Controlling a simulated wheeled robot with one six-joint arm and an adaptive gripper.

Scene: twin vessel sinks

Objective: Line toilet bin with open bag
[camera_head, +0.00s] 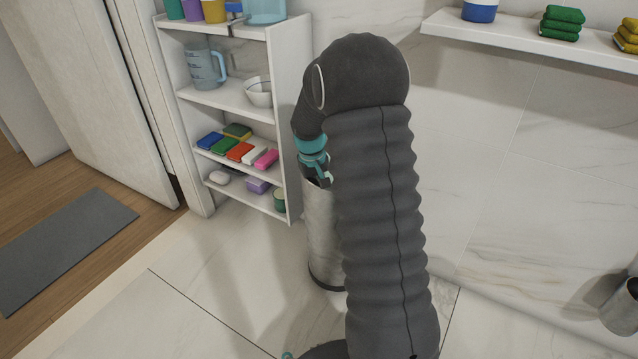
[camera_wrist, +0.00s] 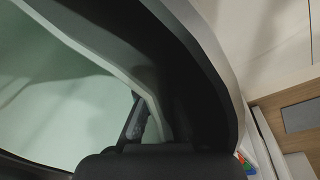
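A tall steel bin (camera_head: 322,240) stands on the floor beside the shelf unit, partly hidden behind my arm. My gripper (camera_head: 318,178) is at its top opening, and my arm hides most of that opening. In the wrist view, the bin's curved grey rim (camera_wrist: 222,60) arcs over a dark interior. A pale green sheet with a whitish edge, apparently the bag (camera_wrist: 60,100), fills the left of the wrist view. Its edge runs down to a dark finger of my gripper (camera_wrist: 135,118). Only one finger shows clearly, so I cannot tell whether it grips the edge.
A white shelf unit (camera_head: 235,95) with jugs, a bowl and coloured sponges stands close left of the bin. A second metal bin (camera_head: 622,308) is at the right edge. A wall shelf (camera_head: 530,40) is at upper right. Tiled floor at lower left is clear.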

